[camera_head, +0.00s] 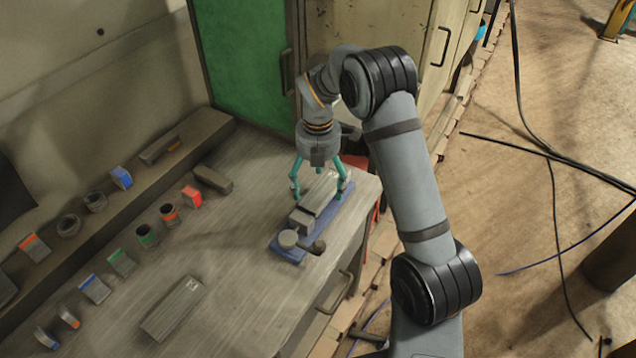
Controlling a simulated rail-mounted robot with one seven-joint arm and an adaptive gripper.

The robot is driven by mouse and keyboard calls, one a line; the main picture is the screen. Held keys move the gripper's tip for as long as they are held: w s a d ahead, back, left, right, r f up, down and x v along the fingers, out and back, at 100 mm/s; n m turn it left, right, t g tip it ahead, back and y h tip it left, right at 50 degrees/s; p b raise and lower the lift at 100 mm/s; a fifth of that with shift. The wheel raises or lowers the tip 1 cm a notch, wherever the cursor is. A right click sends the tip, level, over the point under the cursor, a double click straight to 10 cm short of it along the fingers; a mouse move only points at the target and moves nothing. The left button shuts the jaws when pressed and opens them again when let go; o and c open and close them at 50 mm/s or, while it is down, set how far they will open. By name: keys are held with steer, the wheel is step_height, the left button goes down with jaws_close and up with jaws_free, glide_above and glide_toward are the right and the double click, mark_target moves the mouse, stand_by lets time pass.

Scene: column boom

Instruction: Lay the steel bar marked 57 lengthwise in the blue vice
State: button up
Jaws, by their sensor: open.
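The blue vice (275,245) stands near the right edge of the bench. A light grey steel bar (318,194) appears to lie lengthwise between its jaws; I cannot read a number on it, so I cannot tell whether it is the bar marked 57. My gripper (318,188) points down over the vice. Its teal fingers are open, one on each side of the bar; contact is not clear. Another steel bar (170,310) lies flat at the front of the bench, with a mark too small to read. The gripper hides part of the vice's far end.
A dark grey block (213,179) lies on the bench near the back. Several small coloured pieces, including a red one (191,196), stand in a row along the left. A raised ledge (205,124) runs behind them. The bench middle is clear. Green cabinet (245,60) behind.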

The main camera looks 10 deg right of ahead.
step_height(320, 180, up, 12)
stand_by(0.6)
steer(key=shift+f, duration=0.1)
step_height(320, 180, down, 12)
steer(key=shift+r, duration=0.15)
steer(key=shift+w+r+p, duration=0.1)
steer(key=shift+r+p, duration=0.55)
steer(key=shift+r, duration=0.75)
steer(key=shift+f, duration=0.2)
